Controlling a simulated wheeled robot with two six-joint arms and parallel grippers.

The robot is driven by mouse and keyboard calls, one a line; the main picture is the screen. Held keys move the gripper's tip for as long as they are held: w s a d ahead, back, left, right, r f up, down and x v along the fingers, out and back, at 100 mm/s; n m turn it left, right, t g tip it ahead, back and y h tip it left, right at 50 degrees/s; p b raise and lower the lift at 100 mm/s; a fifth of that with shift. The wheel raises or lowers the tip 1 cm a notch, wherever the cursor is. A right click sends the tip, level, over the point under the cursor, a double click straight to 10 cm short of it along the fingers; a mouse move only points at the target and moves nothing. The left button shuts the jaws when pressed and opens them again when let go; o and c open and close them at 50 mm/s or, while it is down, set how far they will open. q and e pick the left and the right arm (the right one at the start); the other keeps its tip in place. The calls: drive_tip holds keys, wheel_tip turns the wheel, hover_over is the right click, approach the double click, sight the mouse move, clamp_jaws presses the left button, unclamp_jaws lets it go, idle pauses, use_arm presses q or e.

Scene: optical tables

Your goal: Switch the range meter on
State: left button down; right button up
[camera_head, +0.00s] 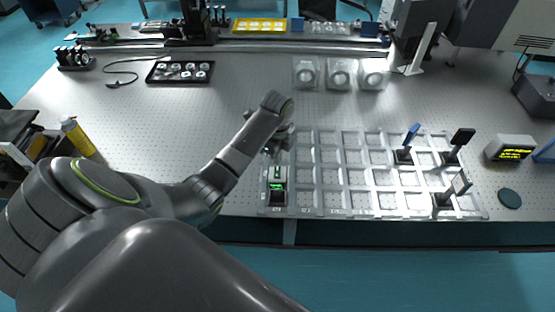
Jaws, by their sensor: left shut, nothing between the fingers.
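A small dark device with a lit green display (277,187), which looks like the range meter, stands in the front-left compartment of the grey grid tray (309,213). My left gripper (275,150) is just behind and above it, pointing down. Its fingers are shut and empty. They are small and partly hidden by my wrist, and I cannot tell whether they touch the device. My right gripper is not in view.
Several dark mounted parts, one blue-topped (412,134), stand in the tray's right side. A white box with a lit yellow display (510,148) and a dark round disc (509,198) are to the right. A yellow bottle (77,137) stands left. The tray's middle compartments are empty.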

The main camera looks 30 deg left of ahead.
sight(278, 169)
use_arm(q)
drive_tip(key=shift+r, duration=1.95)
